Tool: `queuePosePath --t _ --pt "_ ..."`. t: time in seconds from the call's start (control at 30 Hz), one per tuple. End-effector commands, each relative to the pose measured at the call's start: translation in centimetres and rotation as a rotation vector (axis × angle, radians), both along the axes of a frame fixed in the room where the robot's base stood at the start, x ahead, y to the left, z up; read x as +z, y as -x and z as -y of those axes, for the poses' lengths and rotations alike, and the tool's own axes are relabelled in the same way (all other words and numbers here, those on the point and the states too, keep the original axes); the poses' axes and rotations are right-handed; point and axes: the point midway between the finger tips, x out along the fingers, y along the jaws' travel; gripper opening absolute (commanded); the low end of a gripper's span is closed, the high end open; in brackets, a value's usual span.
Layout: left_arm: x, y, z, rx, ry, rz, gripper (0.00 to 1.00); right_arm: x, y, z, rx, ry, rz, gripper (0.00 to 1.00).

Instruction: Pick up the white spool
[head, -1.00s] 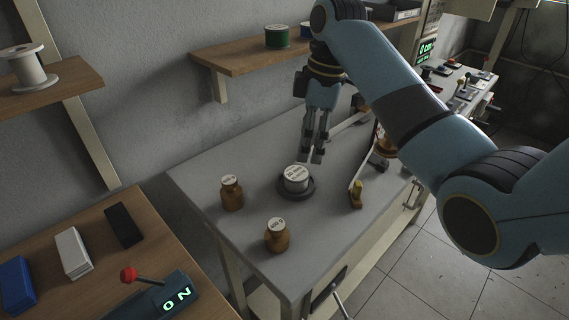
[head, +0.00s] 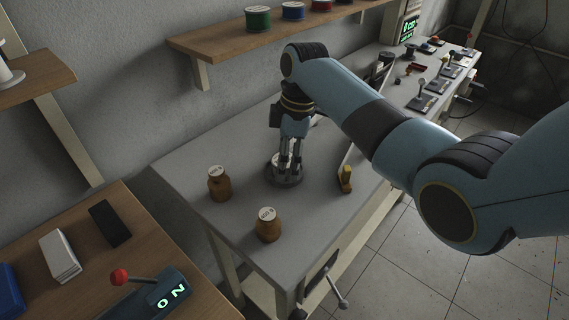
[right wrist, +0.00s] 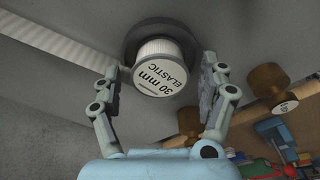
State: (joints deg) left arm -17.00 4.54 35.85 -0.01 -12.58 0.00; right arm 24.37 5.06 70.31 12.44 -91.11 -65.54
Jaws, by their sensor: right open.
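A white spool (head: 8,72) stands on the wooden shelf at the left, partly cut off by the head view's edge. A second white cylinder (right wrist: 161,65), with ribbed sides and a top reading "30 mm ELASTIC", stands in a dark round base on the grey bench. In the head view my gripper mostly hides this cylinder (head: 280,157). My right gripper (head: 290,166) points down over it, open. In the right wrist view the open fingers (right wrist: 162,80) are on either side of the cylinder's near end; I cannot tell whether they touch it. My left gripper is not in view.
Two brown weights (head: 219,184) (head: 267,225) stand on the bench near the base. A wall shelf (head: 225,42) holds coloured spools. A red-knobbed switch box (head: 160,290) sits on the left table.

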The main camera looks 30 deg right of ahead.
Motion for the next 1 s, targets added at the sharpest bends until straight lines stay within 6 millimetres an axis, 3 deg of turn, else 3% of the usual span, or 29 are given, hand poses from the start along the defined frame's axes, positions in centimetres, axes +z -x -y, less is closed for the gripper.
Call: queuePosePath --t 0.27,0.73,1.0 --pt "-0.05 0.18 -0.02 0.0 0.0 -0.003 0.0 -0.59 -0.04 -0.1 0.0 0.0 0.0 0.77" --pt "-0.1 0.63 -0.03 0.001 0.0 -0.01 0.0 -0.56 -0.04 -0.09 0.0 0.0 0.0 0.18" --pt "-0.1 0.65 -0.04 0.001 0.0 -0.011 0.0 -0.38 -0.08 -0.08 0.0 0.0 0.001 0.18"
